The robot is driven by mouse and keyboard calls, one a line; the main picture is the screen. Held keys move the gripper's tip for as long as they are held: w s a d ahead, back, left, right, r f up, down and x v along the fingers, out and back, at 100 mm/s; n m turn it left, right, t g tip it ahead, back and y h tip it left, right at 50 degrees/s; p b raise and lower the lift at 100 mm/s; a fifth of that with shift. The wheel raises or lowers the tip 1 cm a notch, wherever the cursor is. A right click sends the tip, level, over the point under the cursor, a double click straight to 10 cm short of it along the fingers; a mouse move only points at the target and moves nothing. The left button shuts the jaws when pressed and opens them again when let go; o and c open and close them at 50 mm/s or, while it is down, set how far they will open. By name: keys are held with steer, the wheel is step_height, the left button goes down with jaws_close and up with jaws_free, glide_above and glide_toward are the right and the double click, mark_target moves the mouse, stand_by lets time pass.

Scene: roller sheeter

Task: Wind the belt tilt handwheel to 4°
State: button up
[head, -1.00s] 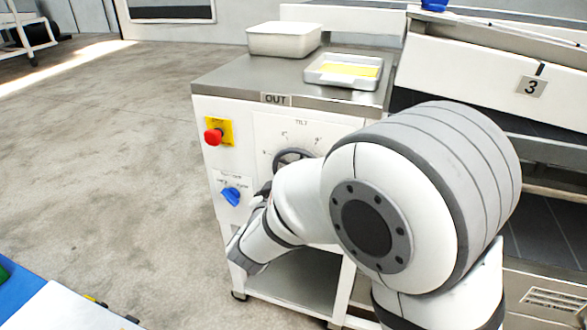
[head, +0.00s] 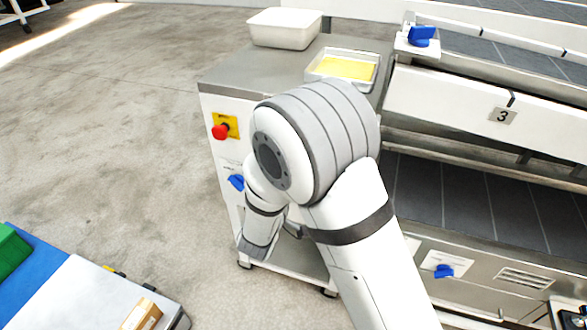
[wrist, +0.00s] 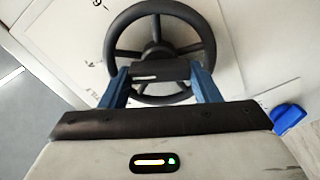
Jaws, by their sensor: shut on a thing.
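The belt tilt handwheel (wrist: 122,28) is a dark spoked wheel on a white panel in the wrist view. My gripper (wrist: 160,76) has its two blue fingers at the near side of the wheel's rim and is shut on the wheel. Part of the lettering TILT and a few scale marks show on the panel beside the wheel. The pointer and the reading cannot be made out. In the head view my arm hides the wheel, the tilt scale and my gripper.
A red stop button (head: 221,131) and a blue knob (head: 236,182) sit on the cabinet front, left of my arm. A white bin (head: 284,29) and a tray with a yellow sheet (head: 376,72) stand on the steel top (head: 228,75). Open floor lies to the left.

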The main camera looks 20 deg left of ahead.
stand_by(0.4)
steer(key=o, duration=1)
steer(key=s, duration=0.7)
steer(key=shift+s+a+p, duration=0.3)
steer(key=shift+s+a, duration=0.05)
steer(key=shift+s, duration=0.05)
